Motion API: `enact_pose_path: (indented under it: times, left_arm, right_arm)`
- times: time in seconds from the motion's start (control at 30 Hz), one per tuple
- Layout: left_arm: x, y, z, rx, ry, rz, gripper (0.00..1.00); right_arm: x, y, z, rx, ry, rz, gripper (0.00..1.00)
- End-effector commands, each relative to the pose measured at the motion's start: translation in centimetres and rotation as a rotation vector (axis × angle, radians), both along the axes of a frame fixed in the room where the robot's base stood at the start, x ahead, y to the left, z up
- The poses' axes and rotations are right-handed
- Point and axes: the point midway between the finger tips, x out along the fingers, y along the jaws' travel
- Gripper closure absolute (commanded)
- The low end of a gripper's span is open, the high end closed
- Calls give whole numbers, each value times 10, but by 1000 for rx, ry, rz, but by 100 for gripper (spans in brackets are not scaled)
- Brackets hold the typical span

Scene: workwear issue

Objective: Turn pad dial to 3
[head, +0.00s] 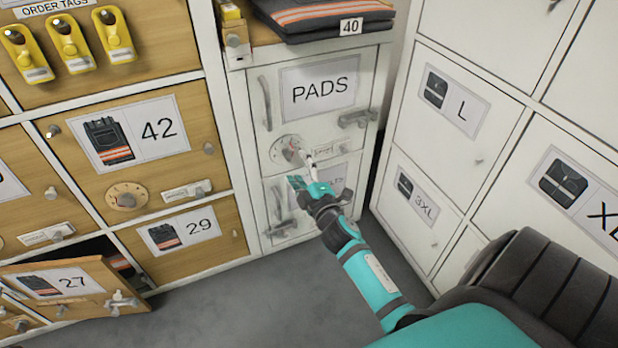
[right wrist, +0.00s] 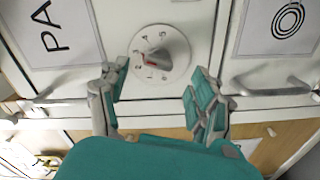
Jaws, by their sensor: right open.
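The pad dial (head: 284,150) is a round pale plate with a grey knob on the white PADS door (head: 263,118). In the right wrist view the dial (right wrist: 158,54) shows numbers around its rim and a red mark on the lower left of the knob. The red mark faces the left-hand numbers; I cannot tell exactly which one. My left gripper is not in view.
A latch handle (head: 357,118) sticks out right of the dial, and a long pull handle (head: 265,103) is at the left. Wooden lockers stand left, with locker 27's door (head: 72,283) ajar. White lockers (head: 490,90) stand right. Grey floor is clear below.

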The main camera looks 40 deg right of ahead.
Motion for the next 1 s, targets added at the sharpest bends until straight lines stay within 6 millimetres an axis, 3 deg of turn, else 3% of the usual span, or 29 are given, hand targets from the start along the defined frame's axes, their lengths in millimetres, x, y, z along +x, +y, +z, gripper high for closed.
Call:
enact_pose_path:
  times: [0.2, 0.37, 1.0]
  left_arm:
    - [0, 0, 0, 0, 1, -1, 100]
    - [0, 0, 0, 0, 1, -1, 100]
    - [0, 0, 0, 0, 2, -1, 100]
  right_arm:
    - [-44, 10, -1, 1, 2, -1, 36]
    - [-61, 15, 0, -1, 0, 0, 36]
    - [-65, 16, 1, -1, -1, 1, 36]
